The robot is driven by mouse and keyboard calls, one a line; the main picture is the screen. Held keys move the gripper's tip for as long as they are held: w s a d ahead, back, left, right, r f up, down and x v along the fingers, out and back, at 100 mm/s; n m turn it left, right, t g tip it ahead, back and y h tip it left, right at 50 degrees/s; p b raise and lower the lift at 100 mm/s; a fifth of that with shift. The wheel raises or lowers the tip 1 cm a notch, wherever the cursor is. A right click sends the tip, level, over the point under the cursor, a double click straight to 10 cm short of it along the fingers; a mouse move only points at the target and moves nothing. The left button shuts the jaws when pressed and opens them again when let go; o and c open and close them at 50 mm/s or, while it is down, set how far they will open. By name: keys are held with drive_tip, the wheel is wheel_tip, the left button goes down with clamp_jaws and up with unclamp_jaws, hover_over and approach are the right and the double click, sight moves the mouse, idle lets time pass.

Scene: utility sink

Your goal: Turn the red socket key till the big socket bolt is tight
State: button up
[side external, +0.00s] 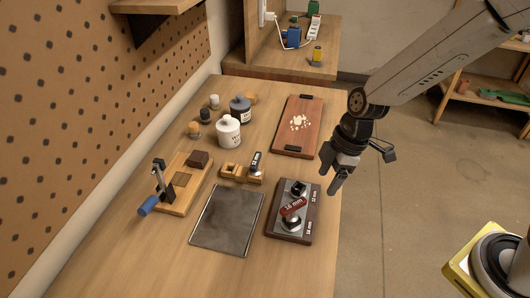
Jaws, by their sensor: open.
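The red socket key (293,207), marked with a size in mm, is at the dark bolt board (273,226) near the table's right edge. A round metal piece (291,223) shows at its near end; I cannot tell whether this is the key's socket or the big bolt's head. A smaller dark fitting (298,187) stands at the far end of the board. My gripper (331,181) is open and empty, pointing down above and to the right of the board, apart from the key. How tight the big bolt is cannot be seen.
A grey metal plate (227,220) lies left of the board. A brown tray (283,140), white jar (228,132) and dark jar (240,109) are behind.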

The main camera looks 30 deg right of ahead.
sight(295, 203)
drive_tip(key=a+n, duration=0.1)
drive_tip(key=a, duration=0.1)
drive_tip(key=w+a+n+y, duration=0.1)
drive_tip(key=n, duration=0.1)
drive_tip(key=a+n, duration=0.2)
drive_tip(key=shift+w+a+f+g, duration=0.15)
drive_tip(key=shift+a+f+g, duration=0.2)
drive_tip(key=shift+f+g, duration=0.05)
drive_tip(key=shift+f, duration=0.1)
drive_tip(key=shift+x, duration=3.85)
